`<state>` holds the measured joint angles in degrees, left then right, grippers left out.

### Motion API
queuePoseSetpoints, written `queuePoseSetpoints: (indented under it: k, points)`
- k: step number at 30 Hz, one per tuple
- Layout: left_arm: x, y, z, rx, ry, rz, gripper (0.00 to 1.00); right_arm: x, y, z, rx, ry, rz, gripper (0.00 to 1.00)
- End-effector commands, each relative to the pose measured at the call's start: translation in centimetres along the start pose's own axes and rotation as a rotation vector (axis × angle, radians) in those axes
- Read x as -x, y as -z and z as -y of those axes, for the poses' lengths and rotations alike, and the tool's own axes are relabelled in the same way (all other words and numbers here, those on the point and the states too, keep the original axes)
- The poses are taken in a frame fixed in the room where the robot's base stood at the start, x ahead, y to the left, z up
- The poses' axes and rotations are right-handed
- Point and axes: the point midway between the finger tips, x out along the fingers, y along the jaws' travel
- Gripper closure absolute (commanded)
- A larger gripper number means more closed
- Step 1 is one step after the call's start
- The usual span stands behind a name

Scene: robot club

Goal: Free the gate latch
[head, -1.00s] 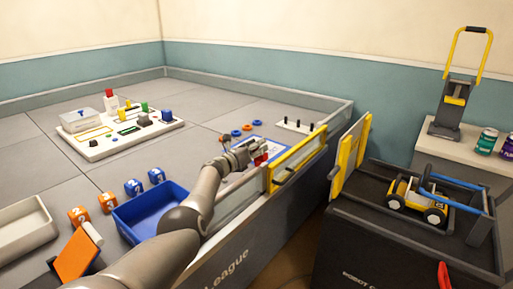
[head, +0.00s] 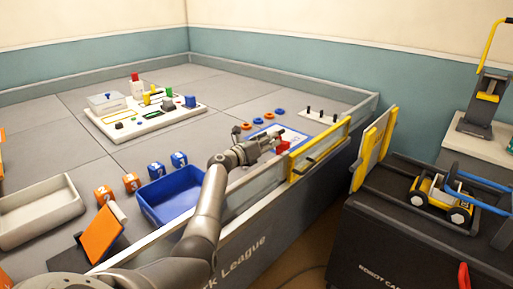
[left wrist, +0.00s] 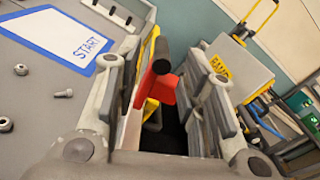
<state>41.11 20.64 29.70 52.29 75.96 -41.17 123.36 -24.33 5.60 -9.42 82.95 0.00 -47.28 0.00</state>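The gate (head: 347,126) is a yellow-edged panel in the front wall of the arena. A red latch (head: 283,146) sits near its left end. In the left wrist view the latch is a red lever (left wrist: 163,90) with a black knob (left wrist: 164,54). My left gripper (head: 274,142) is beside the latch. The left wrist view shows its fingers (left wrist: 162,95) spread apart, with the red lever between them and gaps visible on both sides. The lever's lower part is partly hidden. My right gripper is in neither view.
A blue tray (head: 147,206), numbered cubes (head: 131,181) and an orange panel (head: 101,236) are left of my arm. A yellow-edged board (head: 372,148) stands across the gap from the gate. A small wheeled robot (head: 432,195) sits on a dark cart (head: 385,235).

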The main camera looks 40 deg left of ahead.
Motion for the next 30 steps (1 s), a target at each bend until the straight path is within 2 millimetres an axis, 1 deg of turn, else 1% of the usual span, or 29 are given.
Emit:
queuePoseSetpoints:
  k: [3,9,15,19,30]
  points:
    - [1.7,0.2,-0.1,-0.002,-0.001,-0.001,0.63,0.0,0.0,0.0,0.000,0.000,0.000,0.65]
    - [4.1,0.3,-0.1,0.000,0.000,-0.004,0.63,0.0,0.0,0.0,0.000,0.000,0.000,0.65]
    - [5.7,0.3,0.0,0.001,0.000,-0.003,0.63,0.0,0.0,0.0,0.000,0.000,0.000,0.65]
    - [6.0,0.3,0.0,0.002,0.001,-0.004,0.63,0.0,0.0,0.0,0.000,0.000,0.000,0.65]
    - [6.0,0.2,0.0,0.002,0.001,-0.003,0.63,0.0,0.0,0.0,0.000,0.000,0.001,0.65]
